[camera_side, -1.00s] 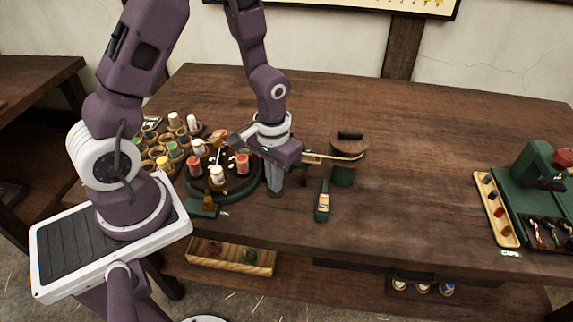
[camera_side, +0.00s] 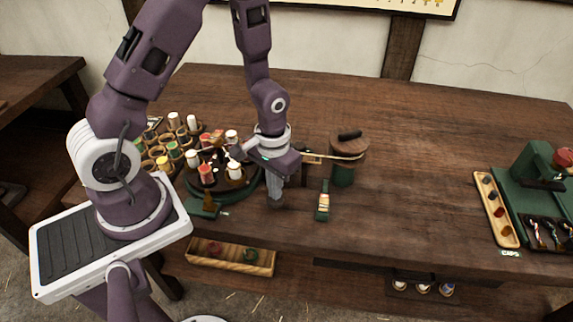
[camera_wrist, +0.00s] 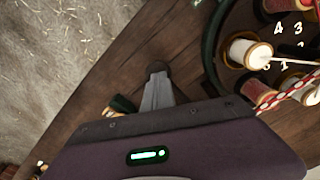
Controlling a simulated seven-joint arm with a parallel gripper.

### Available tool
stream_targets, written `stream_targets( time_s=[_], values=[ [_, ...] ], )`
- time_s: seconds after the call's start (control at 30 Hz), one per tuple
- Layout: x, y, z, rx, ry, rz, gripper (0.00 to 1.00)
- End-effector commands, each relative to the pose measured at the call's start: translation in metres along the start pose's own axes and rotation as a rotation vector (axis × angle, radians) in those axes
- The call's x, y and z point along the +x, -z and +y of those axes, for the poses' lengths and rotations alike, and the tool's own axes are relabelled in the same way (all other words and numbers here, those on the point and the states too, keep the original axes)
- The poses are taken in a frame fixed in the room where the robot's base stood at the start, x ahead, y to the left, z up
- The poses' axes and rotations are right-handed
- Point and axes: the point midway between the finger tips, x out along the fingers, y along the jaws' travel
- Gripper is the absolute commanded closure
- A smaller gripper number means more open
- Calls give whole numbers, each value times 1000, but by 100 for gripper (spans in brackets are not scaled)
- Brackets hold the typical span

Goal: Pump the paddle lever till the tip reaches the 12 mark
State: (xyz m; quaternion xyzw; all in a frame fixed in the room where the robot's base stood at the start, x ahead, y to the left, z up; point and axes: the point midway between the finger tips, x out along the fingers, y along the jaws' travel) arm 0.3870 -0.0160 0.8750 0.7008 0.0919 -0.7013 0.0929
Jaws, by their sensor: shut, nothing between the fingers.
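My gripper (camera_side: 276,202) is shut and empty, pointing down near the front edge of the table, right of the round turntable. No part can be named for certain as the paddle lever, and no 12 mark is readable. A green piece with a pale labelled face (camera_side: 323,202) stands right of the gripper, apart from it. The dark turntable (camera_side: 222,190) carries red and white spools; the digits 1, 3 and 4 show beside a spool (camera_wrist: 250,53) in the wrist view.
A drum (camera_side: 343,176) with a dark top handle (camera_side: 349,135) stands behind right, a tan cord around it. Spools in a rack (camera_side: 160,150) crowd the left. A green and brass piece (camera_side: 205,206) sits before the turntable. Table space right of the drum is clear.

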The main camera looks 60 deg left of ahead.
Motion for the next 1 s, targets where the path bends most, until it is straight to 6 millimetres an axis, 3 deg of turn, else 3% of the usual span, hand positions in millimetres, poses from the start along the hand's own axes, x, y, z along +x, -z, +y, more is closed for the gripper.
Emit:
stream_targets(
  time_s=[0.8,1.0],
  values=[
    [5,1,0,-1,0,3,100],
    [-13,2,0,-1,-1,5,100]
  ],
)
